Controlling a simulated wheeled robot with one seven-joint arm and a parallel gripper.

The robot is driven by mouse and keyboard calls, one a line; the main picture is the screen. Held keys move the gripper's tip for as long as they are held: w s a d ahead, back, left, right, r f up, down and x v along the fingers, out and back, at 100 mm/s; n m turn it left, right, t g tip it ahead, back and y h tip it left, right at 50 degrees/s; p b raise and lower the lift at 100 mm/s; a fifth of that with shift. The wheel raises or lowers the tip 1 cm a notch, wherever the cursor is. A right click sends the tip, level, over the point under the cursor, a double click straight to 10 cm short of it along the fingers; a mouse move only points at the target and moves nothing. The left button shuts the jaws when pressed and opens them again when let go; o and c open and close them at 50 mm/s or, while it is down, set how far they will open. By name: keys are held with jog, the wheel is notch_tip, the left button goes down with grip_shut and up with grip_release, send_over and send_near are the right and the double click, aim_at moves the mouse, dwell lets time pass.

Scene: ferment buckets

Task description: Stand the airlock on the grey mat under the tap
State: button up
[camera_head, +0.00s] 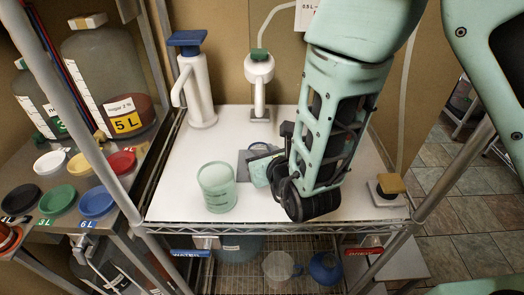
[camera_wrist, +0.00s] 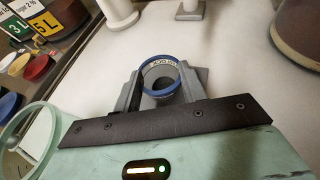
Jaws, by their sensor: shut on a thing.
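The airlock (camera_wrist: 150,66), a round piece with a blue rim and lettering on its pale inside, sits between the grey fingers of my gripper (camera_wrist: 160,88) in the wrist view. My gripper is shut on it. The grey mat (camera_head: 244,168) lies under the white tap with the green top (camera_head: 260,72), partly covered by my gripper.
A clear greenish cup (camera_head: 216,190) stands left of my gripper. A white pump with a blue top (camera_head: 198,95) stands at the back left. Coloured lids and large bottles fill the left shelf.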

jog(key=shift+f, duration=0.2)
jog(key=o, duration=0.9)
jog(key=shift+o, duration=0.2)
jog(key=shift+r, duration=0.1)
